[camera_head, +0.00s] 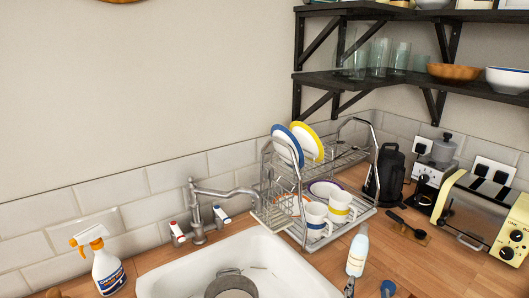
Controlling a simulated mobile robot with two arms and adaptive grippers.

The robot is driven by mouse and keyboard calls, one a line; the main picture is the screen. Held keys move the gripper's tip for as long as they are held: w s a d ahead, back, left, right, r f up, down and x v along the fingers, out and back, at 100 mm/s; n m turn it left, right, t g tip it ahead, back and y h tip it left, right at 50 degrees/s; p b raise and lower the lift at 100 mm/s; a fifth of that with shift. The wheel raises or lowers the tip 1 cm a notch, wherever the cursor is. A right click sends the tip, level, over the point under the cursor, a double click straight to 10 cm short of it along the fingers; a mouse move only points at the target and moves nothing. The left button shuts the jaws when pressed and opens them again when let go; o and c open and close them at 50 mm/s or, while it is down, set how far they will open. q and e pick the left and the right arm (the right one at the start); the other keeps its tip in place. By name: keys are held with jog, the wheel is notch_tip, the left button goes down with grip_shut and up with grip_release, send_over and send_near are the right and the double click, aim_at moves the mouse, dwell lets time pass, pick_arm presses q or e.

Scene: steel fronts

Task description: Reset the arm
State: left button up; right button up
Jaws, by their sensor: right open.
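The task names no object other than the arm. The view takes in a sink counter, with a white sink (285,270) at the bottom middle. A grey round vessel (231,286) sits in the sink, cut off by the lower edge.
A metal dish rack (265,215) holds plates and mugs. A faucet (197,212) stands behind the sink, a spray bottle (107,272) at left. A white bottle (357,252), black kettle (388,178) and toaster (478,212) stand at right. Dark shelves (335,78) hang above.

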jog(key=s+d+f+m+g, duration=0.2)
jog(key=s+f+m+g, duration=0.5)
jog(key=s+m, duration=0.75)
jog(key=s+a+f+m+g+y, duration=0.4)
jog(key=s+a+m+g+y, duration=0.25)
jog(key=s+a+m, duration=0.6)
notch_tip(320, 180, down, 27)
jog(key=s+b, duration=0.1)
jog(key=s, duration=0.1)
jog(key=s+d+f, duration=0.2)
jog(key=s+f, duration=0.6)
jog(key=s+d+f+g+b, duration=0.1)
jog(key=s+f, duration=0.7)
jog(key=f, duration=0.1)
jog(key=shift+s+d+f+n, duration=0.25)
jog(key=shift+s+d+n, duration=0.05)
jog(key=shift+s+d, duration=0.05)
